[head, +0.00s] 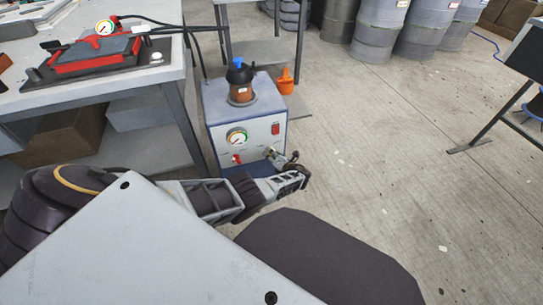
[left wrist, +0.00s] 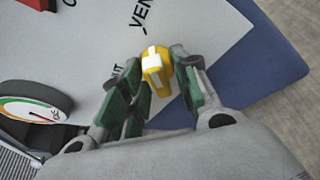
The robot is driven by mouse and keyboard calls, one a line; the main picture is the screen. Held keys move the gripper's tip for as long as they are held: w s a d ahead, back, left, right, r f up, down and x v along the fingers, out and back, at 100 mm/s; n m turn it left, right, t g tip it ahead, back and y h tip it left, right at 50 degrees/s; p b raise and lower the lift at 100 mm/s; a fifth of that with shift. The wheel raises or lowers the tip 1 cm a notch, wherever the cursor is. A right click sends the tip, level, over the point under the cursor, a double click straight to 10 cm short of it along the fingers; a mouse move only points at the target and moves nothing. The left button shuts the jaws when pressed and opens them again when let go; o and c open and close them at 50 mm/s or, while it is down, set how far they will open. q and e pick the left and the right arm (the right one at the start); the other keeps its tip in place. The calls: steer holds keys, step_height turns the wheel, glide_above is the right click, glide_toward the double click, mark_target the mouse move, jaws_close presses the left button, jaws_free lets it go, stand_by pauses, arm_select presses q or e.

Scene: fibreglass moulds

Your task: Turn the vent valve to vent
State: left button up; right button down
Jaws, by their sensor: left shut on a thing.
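The vent valve is a yellow handle (left wrist: 156,68) with a white stripe, on the front panel of the grey pump box (head: 240,105). In the left wrist view the word "VENT" is printed above it and partly cut off. My left gripper (head: 285,160) reaches the lower right of the panel. In the left wrist view its green-padded fingers (left wrist: 157,85) stand on both sides of the handle, shut on it. The white stripe runs roughly up and down in that view. My right gripper is not in view.
A dial gauge (head: 236,137) and a red switch (head: 236,158) are left of the valve on the panel. A jar with a dark top (head: 240,80) stands on the box. A workbench (head: 130,82) is at left.

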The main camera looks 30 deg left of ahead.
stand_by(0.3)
arm_select(q)
steer(key=o, duration=0.6)
steer(key=shift+o, duration=0.2)
steer(key=shift+d, duration=0.15)
steer(key=v, duration=1.1)
steer(key=shift+s+d, duration=0.25)
steer(key=shift+d, duration=0.05)
stand_by(0.6)
